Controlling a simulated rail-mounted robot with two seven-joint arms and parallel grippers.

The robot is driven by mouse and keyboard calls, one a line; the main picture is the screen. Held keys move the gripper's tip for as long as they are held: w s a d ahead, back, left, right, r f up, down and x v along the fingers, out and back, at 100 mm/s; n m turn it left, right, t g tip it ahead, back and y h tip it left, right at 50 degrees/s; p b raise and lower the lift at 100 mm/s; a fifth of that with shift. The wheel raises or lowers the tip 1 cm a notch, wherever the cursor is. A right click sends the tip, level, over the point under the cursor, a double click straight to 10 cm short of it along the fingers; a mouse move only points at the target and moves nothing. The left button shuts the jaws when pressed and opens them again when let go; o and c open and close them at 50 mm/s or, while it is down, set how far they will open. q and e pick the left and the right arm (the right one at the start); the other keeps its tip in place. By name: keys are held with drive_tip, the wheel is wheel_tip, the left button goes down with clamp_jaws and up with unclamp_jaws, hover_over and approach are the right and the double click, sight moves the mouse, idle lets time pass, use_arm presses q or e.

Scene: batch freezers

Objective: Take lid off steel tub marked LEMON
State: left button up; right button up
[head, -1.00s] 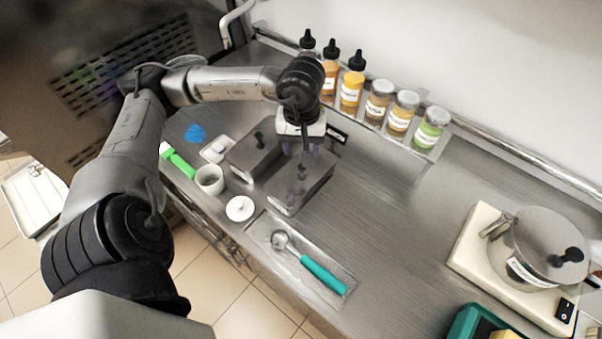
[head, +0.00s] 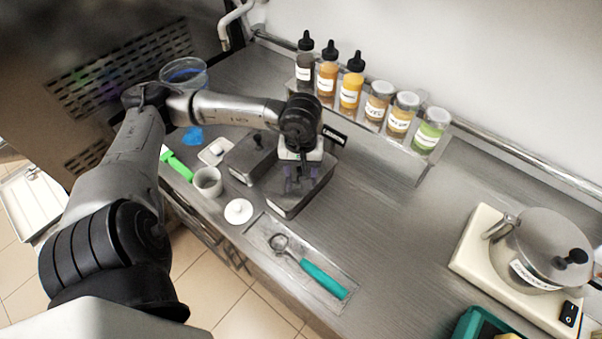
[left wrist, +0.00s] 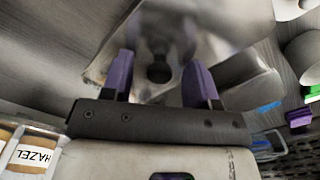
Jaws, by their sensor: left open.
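Two lidded steel tubs stand side by side on the counter. The right tub (head: 287,207) is under my left gripper (head: 298,184); the left tub (head: 250,158) has a black knob on its lid. I cannot read LEMON on either tub. In the left wrist view, my left gripper (left wrist: 159,76) is open, with its purple fingers on either side of a dark knob (left wrist: 158,72) on a shiny steel lid (left wrist: 205,30). I cannot tell whether the fingers touch the knob. My right gripper is out of view.
Bottles and jars (head: 378,102) line the back ledge. A white cup (head: 208,181), a white round lid (head: 238,211) and a tray with a teal-handled scoop (head: 323,280) lie in front. A steel pot (head: 545,250) stands at right. The counter's middle right is clear.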

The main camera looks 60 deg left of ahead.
use_arm(q)
drive_tip(key=shift+c, duration=0.5)
drive_tip(key=c, duration=0.9)
